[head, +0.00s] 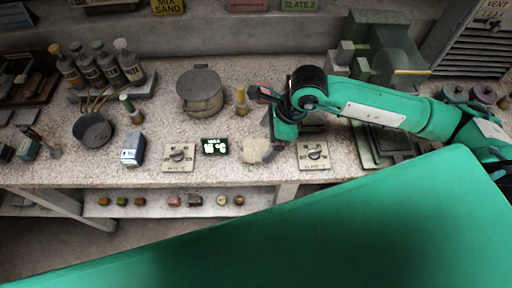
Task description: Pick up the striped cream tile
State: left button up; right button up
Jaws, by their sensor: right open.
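I cannot make out stripes on any piece. A small cream round-looking piece (222,200) lies on the lower shelf under the bench, and I cannot tell whether it is the striped cream tile. A pale cream irregular patch or dish (256,150) lies on the bench top, just left of and below my right gripper. My right gripper (271,138) is open, low over the bench, with its arm reaching in from the right. Its fingertips are partly hidden by its own body. My left gripper is not in view.
A small dark sign (215,146) and two switch plates (179,157) (313,154) sit near the bench's front edge. A lidded pot (201,92) and a yellow-topped bottle (241,100) stand behind. Several small coloured pieces (174,201) line the lower shelf. Bottles (107,66) stand left.

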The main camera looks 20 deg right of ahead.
aim_at(256, 150)
jog(key=shift+a+f, duration=0.1)
jog(key=shift+f, duration=0.2)
jog(key=shift+a+f+p, duration=0.35)
jog(key=shift+f+p, duration=0.2)
jog(key=shift+f, duration=0.05)
jog(key=p+x, duration=0.1)
jog(key=x, duration=0.2)
jog(key=shift+w+a+f, duration=0.1)
jog(key=shift+w+f, duration=0.05)
jog(key=shift+f, duration=0.25)
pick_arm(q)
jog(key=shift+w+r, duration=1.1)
pick_arm(e)
jog(key=c, duration=1.2)
jog(key=shift+r, duration=0.1)
